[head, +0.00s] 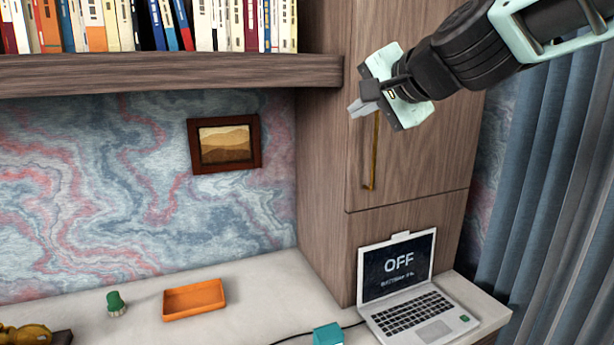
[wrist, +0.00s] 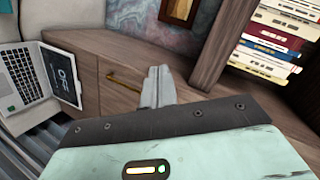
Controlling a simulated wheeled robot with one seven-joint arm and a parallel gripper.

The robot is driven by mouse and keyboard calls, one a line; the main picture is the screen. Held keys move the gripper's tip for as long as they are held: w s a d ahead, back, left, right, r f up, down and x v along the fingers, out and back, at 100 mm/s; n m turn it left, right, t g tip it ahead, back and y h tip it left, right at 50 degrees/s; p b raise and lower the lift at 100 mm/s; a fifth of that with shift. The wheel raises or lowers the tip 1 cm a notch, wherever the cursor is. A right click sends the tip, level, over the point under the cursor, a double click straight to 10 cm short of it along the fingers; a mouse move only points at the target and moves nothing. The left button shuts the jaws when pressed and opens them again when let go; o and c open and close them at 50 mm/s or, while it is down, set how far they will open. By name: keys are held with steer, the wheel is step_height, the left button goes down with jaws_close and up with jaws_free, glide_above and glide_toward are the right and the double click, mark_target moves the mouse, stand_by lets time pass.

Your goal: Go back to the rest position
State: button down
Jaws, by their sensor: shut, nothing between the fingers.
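My gripper (head: 356,108) is raised in front of the tall wooden cabinet (head: 400,185), at the upper right of the head view. Its fingers are shut with nothing between them, and they also show in the wrist view (wrist: 158,82). In the head view the fingertips are just above the top of the brass cabinet handle (head: 372,160); I cannot tell whether they touch it. The handle also shows in the wrist view (wrist: 125,81), to the left of the fingers. The cabinet door looks closed.
A laptop (head: 410,300) reading OFF stands open on the desk (head: 255,300). An orange tray (head: 194,300), a green object (head: 115,303) and a teal block (head: 328,335) are there too. A bookshelf (head: 180,77) is at upper left, a blue curtain (head: 545,190) at right.

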steer(key=s+a+f+n+g+h, duration=0.1)
steer(key=s+a+f+n+g, duration=0.2)
steer(key=s+f+n+g, duration=1)
steer(key=s+d+f+n+h, duration=0.1)
steer(key=s+d+f+h, duration=0.1)
steer(key=s+f, duration=0.6)
steer(key=s+d+f+n+t+h+b, duration=0.1)
steer(key=s+d+f+h, duration=0.1)
steer(key=s+d+f, duration=0.3)
steer(key=s+f, duration=0.4)
steer(key=s, duration=0.1)
steer(key=shift+s+d+f+h, duration=0.15)
steer(key=shift+s+d+h, duration=0.15)
